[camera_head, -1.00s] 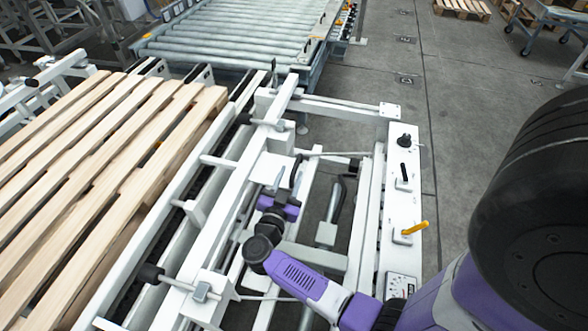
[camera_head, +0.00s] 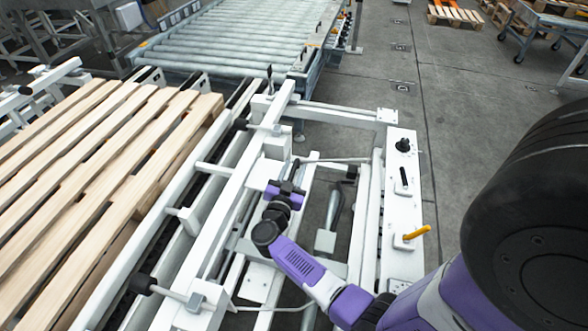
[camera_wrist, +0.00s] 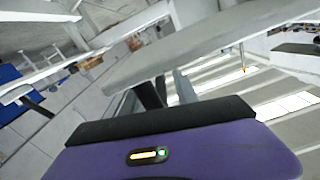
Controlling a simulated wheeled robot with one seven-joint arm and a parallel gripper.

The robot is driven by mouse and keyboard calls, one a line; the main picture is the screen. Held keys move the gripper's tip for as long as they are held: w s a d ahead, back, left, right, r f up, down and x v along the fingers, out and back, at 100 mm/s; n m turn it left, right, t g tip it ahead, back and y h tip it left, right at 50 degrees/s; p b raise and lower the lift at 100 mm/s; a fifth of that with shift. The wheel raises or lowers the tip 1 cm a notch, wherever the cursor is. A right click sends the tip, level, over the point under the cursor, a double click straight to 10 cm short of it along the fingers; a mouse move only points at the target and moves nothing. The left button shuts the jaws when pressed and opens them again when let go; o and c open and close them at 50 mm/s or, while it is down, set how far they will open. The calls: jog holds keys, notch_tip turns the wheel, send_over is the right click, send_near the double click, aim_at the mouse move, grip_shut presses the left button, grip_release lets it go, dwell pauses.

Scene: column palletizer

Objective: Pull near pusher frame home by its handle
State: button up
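The near pusher frame (camera_head: 222,222) is a white beam frame running along the right side of the wooden pallet (camera_head: 95,165). Its black-tipped pusher rods point toward the pallet. My gripper (camera_head: 290,180), purple with dark fingers, is over the frame's inner right side, at a dark upright piece that may be the handle. I cannot tell whether the fingers are around it or only beside it. In the wrist view, my purple gripper body and its black edge (camera_wrist: 165,120) fill the bottom, with a pale beam (camera_wrist: 190,50) just beyond.
A white control panel (camera_head: 402,210) with black knobs and a yellow lever (camera_head: 416,233) stands right of the frame, close to my arm. A roller conveyor (camera_head: 235,35) lies beyond.

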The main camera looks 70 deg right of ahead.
jog(key=shift+d, duration=0.1)
grip_shut()
jog(key=shift+w, duration=0.15)
dwell(1.3)
